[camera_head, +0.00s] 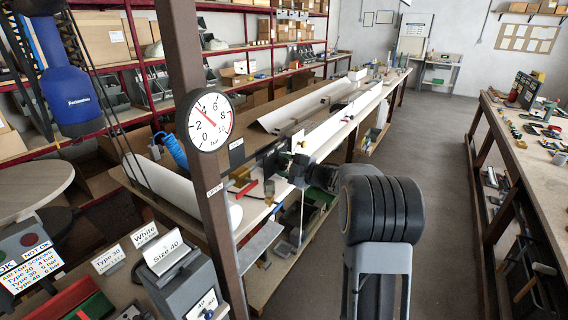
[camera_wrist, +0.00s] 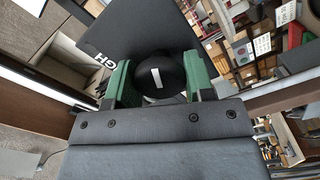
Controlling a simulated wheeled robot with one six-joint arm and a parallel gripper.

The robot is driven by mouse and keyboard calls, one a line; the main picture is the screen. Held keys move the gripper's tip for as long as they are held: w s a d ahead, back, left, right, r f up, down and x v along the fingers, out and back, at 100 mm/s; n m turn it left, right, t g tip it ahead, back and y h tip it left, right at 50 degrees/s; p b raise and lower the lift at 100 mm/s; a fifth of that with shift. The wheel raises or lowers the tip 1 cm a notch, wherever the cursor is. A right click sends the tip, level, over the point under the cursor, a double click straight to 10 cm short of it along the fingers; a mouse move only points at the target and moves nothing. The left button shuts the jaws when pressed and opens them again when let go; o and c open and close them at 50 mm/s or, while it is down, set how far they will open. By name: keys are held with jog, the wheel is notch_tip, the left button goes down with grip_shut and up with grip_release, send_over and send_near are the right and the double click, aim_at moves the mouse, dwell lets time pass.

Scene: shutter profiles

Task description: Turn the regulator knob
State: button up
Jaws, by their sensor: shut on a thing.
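The regulator knob (camera_wrist: 158,82) is black and round with a white line mark on its face. In the wrist view it sits between the two green fingers of my gripper (camera_wrist: 157,72), which are shut on it from both sides. The white line stands near upright in that view, slightly tilted. In the head view a round white pressure gauge (camera_head: 210,121) hangs on the brown post, its red needle pointing close to the 4. My arm reaches left behind the post there, and the knob cannot be made out clearly.
The brown upright post (camera_head: 180,60) stands close to my arm. A long workbench (camera_head: 335,130) with white profiles runs behind. A blue hanging tool (camera_head: 65,85) is at the upper left. The aisle floor (camera_head: 430,130) is free, with another bench on the right.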

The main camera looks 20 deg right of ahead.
jog(key=shift+m, duration=0.3)
jog(key=o, duration=0.9)
jog(key=b+v, duration=0.3)
jog(key=v, duration=1)
jog(key=shift+s+d+b, duration=0.3)
jog(key=shift+b, duration=0.1)
